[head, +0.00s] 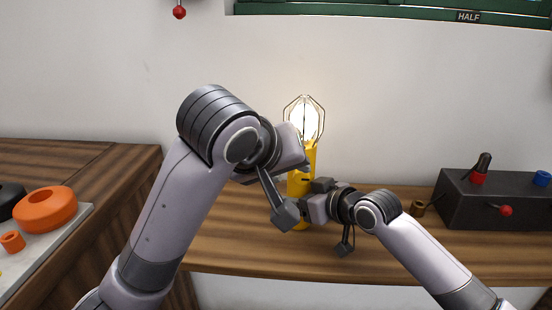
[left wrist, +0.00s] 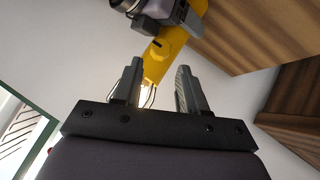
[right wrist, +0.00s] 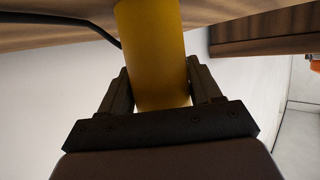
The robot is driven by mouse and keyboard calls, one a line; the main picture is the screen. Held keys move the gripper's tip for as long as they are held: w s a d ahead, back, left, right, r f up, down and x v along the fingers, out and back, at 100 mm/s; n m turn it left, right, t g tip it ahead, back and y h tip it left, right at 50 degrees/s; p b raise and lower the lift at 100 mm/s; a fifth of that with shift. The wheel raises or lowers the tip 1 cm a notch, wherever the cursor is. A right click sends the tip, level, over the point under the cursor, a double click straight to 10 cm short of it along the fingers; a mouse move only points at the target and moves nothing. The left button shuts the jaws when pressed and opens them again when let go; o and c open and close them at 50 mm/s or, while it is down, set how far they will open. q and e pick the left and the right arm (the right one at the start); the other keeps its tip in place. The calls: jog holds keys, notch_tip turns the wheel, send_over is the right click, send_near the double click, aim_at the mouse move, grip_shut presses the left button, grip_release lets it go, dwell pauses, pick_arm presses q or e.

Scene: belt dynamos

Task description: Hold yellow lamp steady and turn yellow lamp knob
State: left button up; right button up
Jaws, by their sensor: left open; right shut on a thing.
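The yellow lamp (head: 311,160) stands upright on the wooden table, its caged bulb glowing at the top. My right gripper (head: 310,199) is shut on the lamp's lower body; in the right wrist view its fingers sit on both sides of the yellow lamp body (right wrist: 153,60). My left gripper (head: 302,152) is at the upper part of the lamp, below the cage. In the left wrist view the left gripper (left wrist: 155,84) is open, with the yellow body (left wrist: 168,45) beyond and between its fingers. A small dark slot shows on the body; I cannot make out the knob clearly.
A dark box (head: 480,208) with red and blue knobs stands on the right of the table, a small brown ring (head: 417,208) beside it. Orange rings (head: 45,208) lie on a grey board at left. A cable shows behind the lamp in the right wrist view.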

jog(key=shift+f, duration=0.15)
pick_arm(q)
jog(key=v, duration=0.5)
jog(key=shift+s+r, duration=0.1)
jog(key=shift+s, duration=0.1)
pick_arm(e)
jog(key=o, duration=1.6)
